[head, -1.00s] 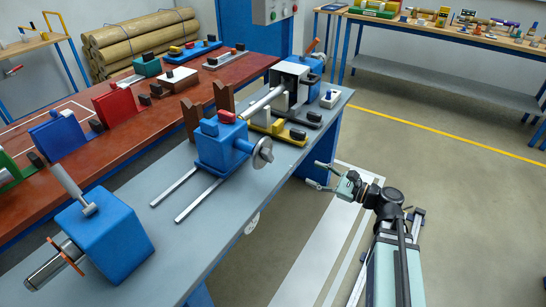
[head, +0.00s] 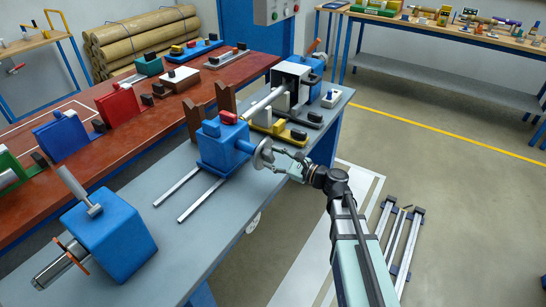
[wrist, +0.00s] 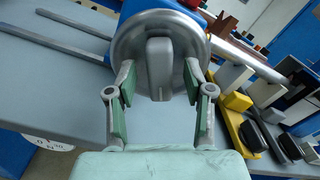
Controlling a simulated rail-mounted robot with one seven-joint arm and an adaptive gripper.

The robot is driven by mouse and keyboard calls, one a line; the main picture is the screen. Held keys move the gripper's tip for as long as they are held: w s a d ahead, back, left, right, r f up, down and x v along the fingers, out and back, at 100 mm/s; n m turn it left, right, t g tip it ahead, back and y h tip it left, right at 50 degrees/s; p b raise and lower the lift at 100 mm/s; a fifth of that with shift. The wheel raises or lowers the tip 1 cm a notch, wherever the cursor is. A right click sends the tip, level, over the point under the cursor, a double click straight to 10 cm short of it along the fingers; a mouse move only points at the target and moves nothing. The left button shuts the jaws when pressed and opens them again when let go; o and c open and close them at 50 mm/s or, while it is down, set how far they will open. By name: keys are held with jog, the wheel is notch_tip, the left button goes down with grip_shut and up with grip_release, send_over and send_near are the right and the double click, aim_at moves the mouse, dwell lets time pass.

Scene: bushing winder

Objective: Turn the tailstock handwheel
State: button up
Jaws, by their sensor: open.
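The tailstock (head: 222,143) is a blue block with a red knob on top, on two rails on the grey bench. Its grey metal handwheel (head: 262,153) faces right in the head view. In the wrist view the round handwheel (wrist: 128,50) fills the upper middle, with a grey upright handle (wrist: 159,68) on its face. My gripper (head: 277,156) is at the handwheel. In the wrist view my gripper (wrist: 160,85) is open, with one green-padded finger on each side of the handle's lower part. Gaps show between the pads and the handle.
The grey bench (head: 165,175) carries a blue block (head: 112,235) at front left. A yellow base (head: 288,132) and the black and white headstock unit stand beyond the tailstock. The floor (head: 440,190) to the right is largely clear, apart from my rail.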

jog(key=shift+w+a, duration=0.1)
jog(key=shift+a, duration=0.1)
grip_shut()
